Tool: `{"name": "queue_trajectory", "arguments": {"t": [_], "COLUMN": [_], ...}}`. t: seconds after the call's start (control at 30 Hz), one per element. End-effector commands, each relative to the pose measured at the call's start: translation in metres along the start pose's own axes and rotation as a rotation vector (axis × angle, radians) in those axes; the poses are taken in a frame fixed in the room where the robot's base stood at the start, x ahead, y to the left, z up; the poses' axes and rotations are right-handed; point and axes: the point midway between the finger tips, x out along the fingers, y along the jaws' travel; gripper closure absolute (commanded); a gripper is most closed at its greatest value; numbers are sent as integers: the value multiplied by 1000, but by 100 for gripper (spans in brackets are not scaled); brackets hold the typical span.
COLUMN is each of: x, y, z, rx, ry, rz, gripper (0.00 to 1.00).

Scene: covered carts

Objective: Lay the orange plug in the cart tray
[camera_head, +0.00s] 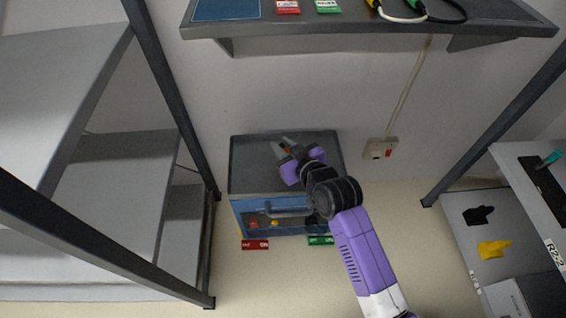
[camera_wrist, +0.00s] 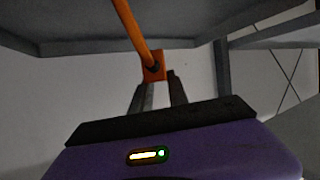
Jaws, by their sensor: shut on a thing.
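My gripper (camera_head: 283,149) is shut on the orange plug, which shows as a small orange patch between the fingertips in the head view. In the wrist view the orange plug (camera_wrist: 153,72) sits between the fingertips, with an orange rod or cable rising to the upper left. A blue cart (camera_head: 239,216) with a dark grey cover (camera_head: 250,165) stands under my gripper in the head view. Its open front shows a red thing (camera_head: 253,223) and a yellow thing (camera_head: 274,223) inside. My arm hides part of this front. I cannot tell the gripper's height above the cover.
A grey shelf rack (camera_head: 60,75) stands at left. A bench (camera_head: 350,27) with cables overhangs the back. A wall socket (camera_head: 380,148) is right of the cart. At right, a shelved unit holds a black piece (camera_head: 479,215), a yellow piece (camera_head: 493,249) and a teal one (camera_head: 551,158).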

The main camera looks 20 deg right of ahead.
Motion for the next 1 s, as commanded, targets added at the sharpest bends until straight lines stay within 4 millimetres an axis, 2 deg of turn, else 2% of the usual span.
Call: {"name": "queue_trajectory", "arguments": {"t": [0.07,0.27,0.53,0.97,1.0], "x": [5,9,23,25,24], "y": [-1,-2,-5,-5,-5], "z": [12,21,55,60,58], "rx": [0,0,0,0,0], "ry": [0,0,-1,1,1], "rz": [0,-1,-1,0,0], "gripper": [100,100,100,100,72]}}
